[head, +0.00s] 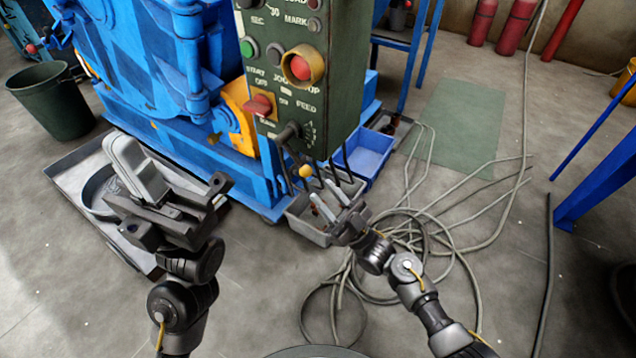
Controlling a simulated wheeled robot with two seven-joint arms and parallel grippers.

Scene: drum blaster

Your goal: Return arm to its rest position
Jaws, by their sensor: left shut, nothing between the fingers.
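My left gripper (124,152) is on the left, above a grey tray on the floor. Its pale fingers are together with nothing between them, and it touches no control. My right gripper (320,191) is in the middle, just below the control panel (326,95) and over a small grey bin. Its two pale fingers stand apart, with no object visible between them. The green panel carries a green button (248,48), a red button (300,68) in a yellow collar, a red switch (259,105) and a dark lever (287,133). A yellow knob (305,171) shows close to the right gripper.
The blue machine (150,75) stands behind my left arm. The grey tray (70,160) and a dark green bucket (55,100) are at left. The grey bin (300,222) and a blue bin (368,152) sit below the panel. Loose cables (455,190) cover the floor at right.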

